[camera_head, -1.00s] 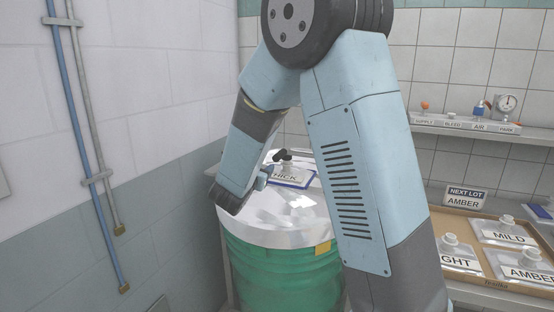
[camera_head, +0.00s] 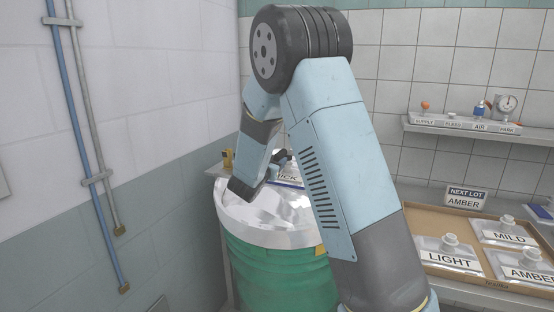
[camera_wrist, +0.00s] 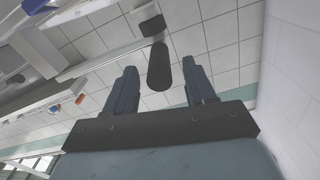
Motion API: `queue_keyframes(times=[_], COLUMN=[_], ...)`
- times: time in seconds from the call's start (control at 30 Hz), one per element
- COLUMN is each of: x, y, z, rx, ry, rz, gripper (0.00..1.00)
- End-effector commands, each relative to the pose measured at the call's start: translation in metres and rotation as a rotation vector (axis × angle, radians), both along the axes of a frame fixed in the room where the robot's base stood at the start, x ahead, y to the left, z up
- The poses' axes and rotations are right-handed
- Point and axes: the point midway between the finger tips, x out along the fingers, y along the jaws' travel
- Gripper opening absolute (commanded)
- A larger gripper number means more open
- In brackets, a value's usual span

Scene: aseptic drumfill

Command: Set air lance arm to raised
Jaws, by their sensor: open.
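In the wrist view, my gripper (camera_wrist: 161,66) has its two dark blue fingers spread wide apart. A black rounded handle (camera_wrist: 158,72) shows between and beyond the fingertips, with clear gaps on both sides; I cannot tell its exact distance. The lance arm's raised or lowered position cannot be told.
The drum has a shiny clear liner (camera_head: 240,213) over its top. A tray (camera_head: 480,284) with labelled pouches stands on the right bench. A wall shelf (camera_head: 470,126) carries a gauge and small fittings. Blue and grey pipes (camera_head: 85,140) run down the left wall.

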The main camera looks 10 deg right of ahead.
Motion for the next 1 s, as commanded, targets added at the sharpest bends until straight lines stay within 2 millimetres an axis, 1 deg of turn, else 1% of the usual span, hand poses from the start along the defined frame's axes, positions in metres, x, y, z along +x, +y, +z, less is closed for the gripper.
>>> queue_keyframes(times=[0.1,0.2,0.33,0.6,1.0], x=[0.012,0.017,0.021,0.021,0.021], y=[-0.009,-0.013,-0.016,-0.016,-0.017], z=[0.000,0.000,0.000,0.000,0.000], rx=[0.000,0.000,0.001,0.000,0.000], ry=[0.000,-0.001,0.001,0.000,0.000], rz=[-0.002,-0.001,-0.001,-0.001,-0.001], gripper=[0.55,0.55,0.55,0.54,0.15])
